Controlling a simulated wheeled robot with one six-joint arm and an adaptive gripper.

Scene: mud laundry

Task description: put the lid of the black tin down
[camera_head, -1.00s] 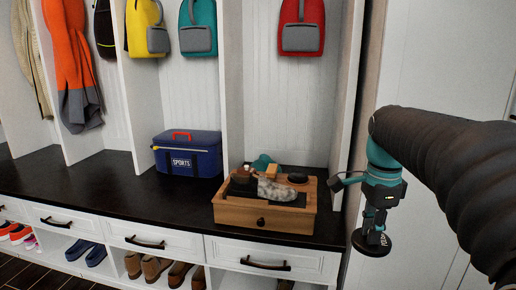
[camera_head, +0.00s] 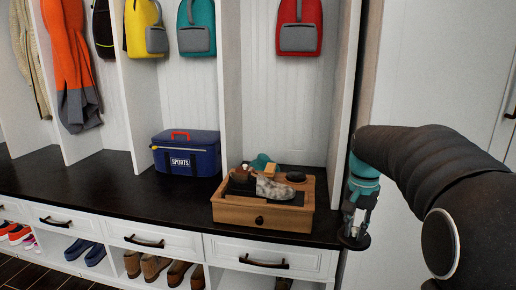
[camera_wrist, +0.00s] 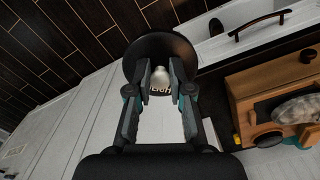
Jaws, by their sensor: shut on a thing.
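My gripper (camera_head: 356,226) is shut on the lid (camera_head: 354,241), a flat black disc with white lettering, at the right end of the bench. The lid also shows in the wrist view (camera_wrist: 139,68), with my gripper's fingers (camera_wrist: 160,78) closed near its middle. A round black tin (camera_head: 297,177) sits on the wooden box to the left of my gripper. I cannot see into the tin clearly.
The wooden box (camera_head: 262,213) stands on the dark bench (camera_head: 110,195), with a grey shoe (camera_head: 272,190) and a brush (camera_head: 270,168) on it. A blue sports bag (camera_head: 187,155) stands further left. Bare bench top lies between them. A white upright panel (camera_head: 343,110) rises near my gripper.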

